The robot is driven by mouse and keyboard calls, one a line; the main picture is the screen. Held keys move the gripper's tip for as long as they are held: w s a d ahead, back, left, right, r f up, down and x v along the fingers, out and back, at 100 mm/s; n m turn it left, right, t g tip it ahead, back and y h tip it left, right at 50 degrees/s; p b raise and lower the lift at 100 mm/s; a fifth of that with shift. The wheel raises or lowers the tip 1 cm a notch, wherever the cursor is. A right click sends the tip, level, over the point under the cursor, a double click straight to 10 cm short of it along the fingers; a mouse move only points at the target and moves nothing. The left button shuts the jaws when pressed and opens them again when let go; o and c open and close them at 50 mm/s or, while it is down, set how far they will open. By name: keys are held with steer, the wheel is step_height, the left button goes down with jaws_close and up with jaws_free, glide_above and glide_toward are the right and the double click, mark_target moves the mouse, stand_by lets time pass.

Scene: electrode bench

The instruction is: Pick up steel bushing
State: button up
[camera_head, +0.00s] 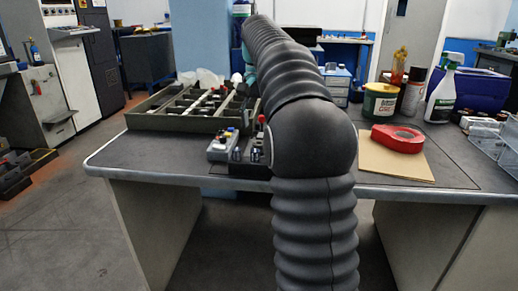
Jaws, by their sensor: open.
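I cannot make out a steel bushing in the head view. A compartmented green tray (165,122) stands on the left part of the bench, with several small metal and dark parts in its compartments. These parts are too small to tell apart. My dark ribbed arm crosses the middle of the view and reaches away over the bench, covering the right end of the tray. My gripper does not show; it is hidden behind the arm.
A grey box with coloured knobs (223,147) stands at the bench's front edge. Right of my arm are red tape (397,138) on a cardboard sheet (385,163), a green tin (379,104), a spray can (412,93) and a spray bottle (443,92). Bare bench (448,165) shows beyond the cardboard.

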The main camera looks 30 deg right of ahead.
steer(key=shift+s+f+b, duration=0.15)
steer(key=shift+f+b, duration=0.5)
steer(key=shift+f, duration=2.1)
jaws_close()
